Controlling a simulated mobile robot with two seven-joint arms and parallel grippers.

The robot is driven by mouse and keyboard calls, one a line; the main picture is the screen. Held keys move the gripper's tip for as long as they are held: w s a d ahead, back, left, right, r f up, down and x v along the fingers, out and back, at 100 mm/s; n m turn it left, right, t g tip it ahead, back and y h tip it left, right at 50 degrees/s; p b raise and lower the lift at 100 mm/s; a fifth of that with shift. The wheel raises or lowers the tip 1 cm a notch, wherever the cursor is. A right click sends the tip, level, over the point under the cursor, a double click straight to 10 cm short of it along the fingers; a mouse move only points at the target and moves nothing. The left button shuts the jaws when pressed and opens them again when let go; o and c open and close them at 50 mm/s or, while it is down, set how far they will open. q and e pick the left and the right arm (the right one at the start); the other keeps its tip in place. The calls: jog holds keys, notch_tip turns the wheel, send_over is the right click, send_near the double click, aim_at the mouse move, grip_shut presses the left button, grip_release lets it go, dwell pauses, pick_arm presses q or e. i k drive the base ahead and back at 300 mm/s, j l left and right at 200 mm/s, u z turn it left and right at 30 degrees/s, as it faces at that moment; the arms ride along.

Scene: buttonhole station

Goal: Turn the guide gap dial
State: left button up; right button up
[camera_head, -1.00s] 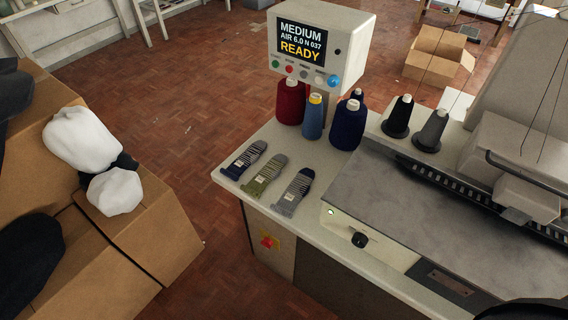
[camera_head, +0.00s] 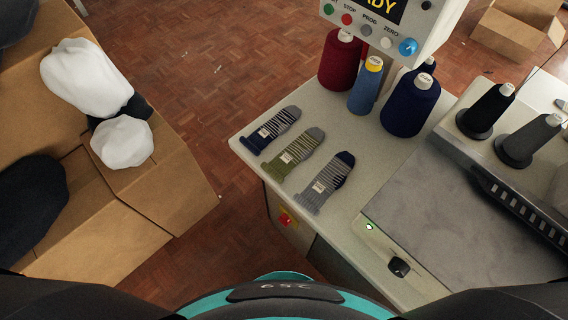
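The dial is a small black knob (camera_head: 399,267) on the front face of the machine (camera_head: 455,215), at the lower right of the view. Nothing touches the knob. Dark parts of my own body fill the bottom edge of the view. Neither of my grippers shows.
Several socks (camera_head: 325,183) lie on the pale table (camera_head: 366,175). Thread cones (camera_head: 410,104) stand behind them, below a control box (camera_head: 385,30) with buttons. A red switch (camera_head: 287,219) is on the table's front. Open cardboard boxes (camera_head: 110,235) stand at left.

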aim_at(396, 265)
jog(key=z, duration=2.1)
